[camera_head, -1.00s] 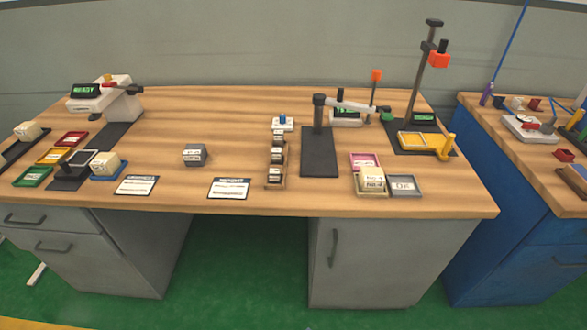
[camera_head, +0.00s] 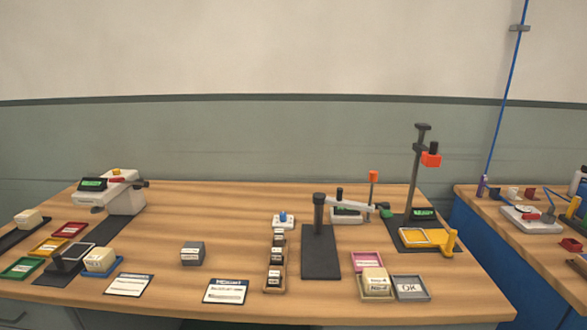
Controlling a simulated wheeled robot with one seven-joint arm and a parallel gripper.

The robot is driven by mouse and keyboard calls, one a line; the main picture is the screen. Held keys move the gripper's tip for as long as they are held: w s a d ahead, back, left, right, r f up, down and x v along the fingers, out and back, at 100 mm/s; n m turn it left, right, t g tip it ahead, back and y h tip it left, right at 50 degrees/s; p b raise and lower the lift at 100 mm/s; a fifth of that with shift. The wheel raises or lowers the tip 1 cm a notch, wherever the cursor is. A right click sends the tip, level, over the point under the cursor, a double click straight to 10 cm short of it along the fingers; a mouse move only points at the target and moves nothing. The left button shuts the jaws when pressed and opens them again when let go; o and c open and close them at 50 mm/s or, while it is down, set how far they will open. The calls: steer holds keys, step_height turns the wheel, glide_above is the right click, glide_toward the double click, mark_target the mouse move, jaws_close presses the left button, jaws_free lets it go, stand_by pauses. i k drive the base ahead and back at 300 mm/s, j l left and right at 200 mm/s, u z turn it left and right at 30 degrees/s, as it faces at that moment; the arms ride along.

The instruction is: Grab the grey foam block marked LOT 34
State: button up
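A grey block (camera_head: 192,254) with a white label stands alone on the wooden table (camera_head: 225,205), left of centre. Its label is too small to read, so I cannot confirm LOT 34. It is the only grey block of this kind that I see. The nearest things to it are two white-and-dark cards on the table in front of it. My gripper is not in the head camera view.
A narrow rack (camera_head: 268,287) of small labelled blocks and a dark stand (camera_head: 320,255) are right of the grey block. Coloured trays and cream blocks (camera_head: 100,260) lie left. A cream block (camera_head: 376,281) sits near the grey OK tray (camera_head: 411,288). Table around the grey block is clear.

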mark_target(193, 253)
steer(key=u, duration=0.85)
steer(key=i+l+u, duration=0.15)
steer(key=u, duration=0.25)
steer(key=i+l+u, duration=0.55)
steer(key=u, duration=0.3)
steer(key=i+l, duration=0.1)
steer(key=l, duration=0.2)
steer(key=i+l, duration=0.15)
steer(key=l, duration=0.15)
steer(key=i+l+u, duration=0.1)
steer(key=l, duration=0.2)
